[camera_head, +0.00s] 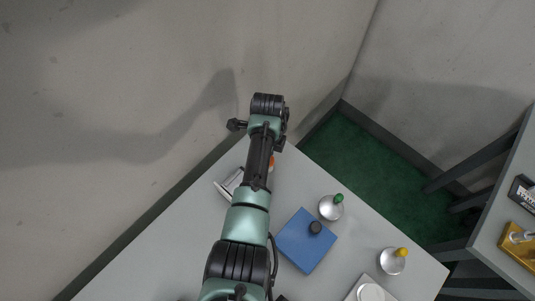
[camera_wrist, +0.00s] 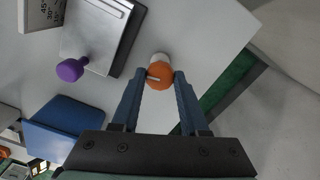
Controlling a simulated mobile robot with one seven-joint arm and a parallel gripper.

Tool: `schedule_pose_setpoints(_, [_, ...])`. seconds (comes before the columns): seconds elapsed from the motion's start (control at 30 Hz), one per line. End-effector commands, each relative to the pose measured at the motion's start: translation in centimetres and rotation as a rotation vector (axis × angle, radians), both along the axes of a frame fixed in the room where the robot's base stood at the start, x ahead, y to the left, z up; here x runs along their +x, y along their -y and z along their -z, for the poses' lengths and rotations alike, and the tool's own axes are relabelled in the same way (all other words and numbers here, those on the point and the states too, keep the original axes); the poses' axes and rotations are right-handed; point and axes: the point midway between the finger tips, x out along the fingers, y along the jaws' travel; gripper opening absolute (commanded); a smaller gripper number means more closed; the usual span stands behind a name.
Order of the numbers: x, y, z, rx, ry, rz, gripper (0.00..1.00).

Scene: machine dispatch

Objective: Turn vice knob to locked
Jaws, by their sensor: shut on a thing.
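My gripper (camera_wrist: 160,76) reaches down at the far end of the table, its two blue fingers shut on an orange knob (camera_wrist: 159,77). The knob is round, with a pale base behind it and a thin grey bar or mark on its face. In the head view only a bit of the orange knob (camera_head: 271,162) shows beside my arm. A grey metal block with a dark edge (camera_wrist: 104,34), perhaps the vice, lies just left of the knob in the wrist view; part of it shows in the head view (camera_head: 229,183). Whether the knob joins this block is unclear.
A purple knob (camera_wrist: 71,69) stands left of the fingers. A blue box (camera_head: 300,247) with a dark knob sits right of my arm. Silver cylinders with green (camera_head: 331,208) and yellow (camera_head: 393,261) tops stand further right. A wall (camera_head: 100,100) rises behind the table.

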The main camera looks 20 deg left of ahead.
Motion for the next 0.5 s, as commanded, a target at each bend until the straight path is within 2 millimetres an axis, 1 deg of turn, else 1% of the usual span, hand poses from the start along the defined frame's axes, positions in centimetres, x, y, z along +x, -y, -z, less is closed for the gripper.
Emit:
schedule_pose_setpoints(0.2, [0.26, -0.03, -0.23, -0.001, 0.007, 0.129, 0.00])
schedule_pose_setpoints(0.5, [0.28, 0.00, -0.23, 0.000, 0.007, 0.216, 0.00])
